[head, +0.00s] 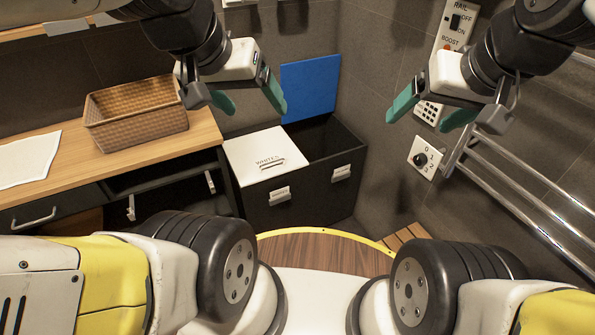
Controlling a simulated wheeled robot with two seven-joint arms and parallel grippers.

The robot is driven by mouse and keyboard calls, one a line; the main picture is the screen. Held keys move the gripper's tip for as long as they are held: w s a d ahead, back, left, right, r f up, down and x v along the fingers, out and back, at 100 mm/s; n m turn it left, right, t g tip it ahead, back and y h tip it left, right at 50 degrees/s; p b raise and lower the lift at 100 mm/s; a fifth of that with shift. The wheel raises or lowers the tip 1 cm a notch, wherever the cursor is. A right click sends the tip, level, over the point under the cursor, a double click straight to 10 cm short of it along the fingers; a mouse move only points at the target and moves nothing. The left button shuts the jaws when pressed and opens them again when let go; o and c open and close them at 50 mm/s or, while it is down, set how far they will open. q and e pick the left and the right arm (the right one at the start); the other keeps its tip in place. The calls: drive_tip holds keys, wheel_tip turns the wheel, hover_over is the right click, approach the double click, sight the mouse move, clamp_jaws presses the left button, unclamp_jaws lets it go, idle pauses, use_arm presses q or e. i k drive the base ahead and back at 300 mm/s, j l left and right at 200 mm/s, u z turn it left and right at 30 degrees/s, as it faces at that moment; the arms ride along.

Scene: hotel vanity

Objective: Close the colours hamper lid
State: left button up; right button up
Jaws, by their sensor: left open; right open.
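The dark hamper (299,196) stands on the floor in the corner, past the counter's right end. Its left compartment is covered by a white lid (258,163) lettered WHITES, lying flat. Its right compartment is open, and a blue lid (310,87) stands raised at the back against the wall. I take the blue lid as the colours lid; no lettering on it is readable. My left gripper (251,102) is open and empty above and left of the hamper. My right gripper (420,111) is open and empty to the right, in front of the right wall.
A wicker basket (138,116) and a white cloth (26,159) lie on the wooden counter (85,172). An open drawer (165,172) is under it. Chrome towel rails (530,198), a dial (421,159) and a switch panel (455,22) are on the right wall.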

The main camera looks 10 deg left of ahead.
sight(309, 87)
drive_tip(key=i+j+z, duration=0.2)
drive_tip(key=i+j, duration=0.2)
drive_tip(key=i, duration=0.2)
drive_tip(key=i+j+z, duration=0.2)
drive_tip(key=i+j, duration=0.35)
